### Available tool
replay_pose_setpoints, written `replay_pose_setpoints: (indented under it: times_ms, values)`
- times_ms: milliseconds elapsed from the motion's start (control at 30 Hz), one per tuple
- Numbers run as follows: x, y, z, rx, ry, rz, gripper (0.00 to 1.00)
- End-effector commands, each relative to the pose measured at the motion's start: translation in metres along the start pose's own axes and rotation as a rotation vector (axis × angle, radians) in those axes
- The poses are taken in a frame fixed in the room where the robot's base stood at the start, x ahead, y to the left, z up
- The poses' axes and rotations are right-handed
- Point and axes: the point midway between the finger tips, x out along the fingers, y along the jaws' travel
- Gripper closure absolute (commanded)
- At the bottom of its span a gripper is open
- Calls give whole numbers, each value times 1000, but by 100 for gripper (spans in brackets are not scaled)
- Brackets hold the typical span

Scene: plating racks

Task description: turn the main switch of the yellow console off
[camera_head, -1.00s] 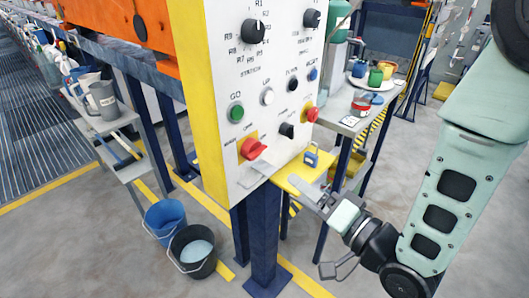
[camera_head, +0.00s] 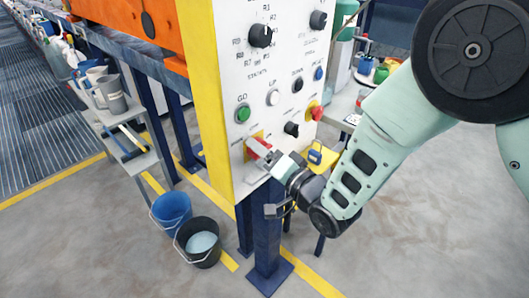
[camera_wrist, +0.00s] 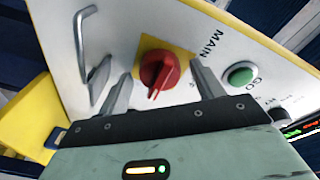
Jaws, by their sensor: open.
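The yellow console has a white front panel (camera_head: 285,50) and a yellow side (camera_head: 205,100). Its main switch is a red rotary knob on a yellow plate, low on the panel; the knob (camera_head: 258,147) is partly covered by my gripper in the head view. In the wrist view the red knob (camera_wrist: 160,72) shows in full, with the word MAIN beside it. My gripper (camera_wrist: 163,82) is open, with one finger on each side of the knob. Whether the fingers touch it I cannot tell. It also shows in the head view (camera_head: 262,150).
A green GO button (camera_wrist: 241,74) sits beside the switch. A metal hasp or handle (camera_wrist: 88,55) stands out on the other side. A blue padlock (camera_head: 315,155) is on a small yellow shelf. Buckets (camera_head: 197,243) stand on the floor below.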

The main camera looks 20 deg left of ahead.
Motion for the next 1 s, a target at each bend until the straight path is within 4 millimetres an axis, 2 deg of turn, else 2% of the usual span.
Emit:
replay_pose_setpoints:
  times_ms: [133,167,300,333,667,1000]
  values:
    - [0,0,0,0,0,0,33]
    - [0,0,0,0,0,0,36]
    - [0,0,0,0,0,0,75]
    - [0,0,0,0,0,0,78]
    - [-1,2,1,-32,2,-3,77]
    - [0,6,3,-242,21,-30,77]
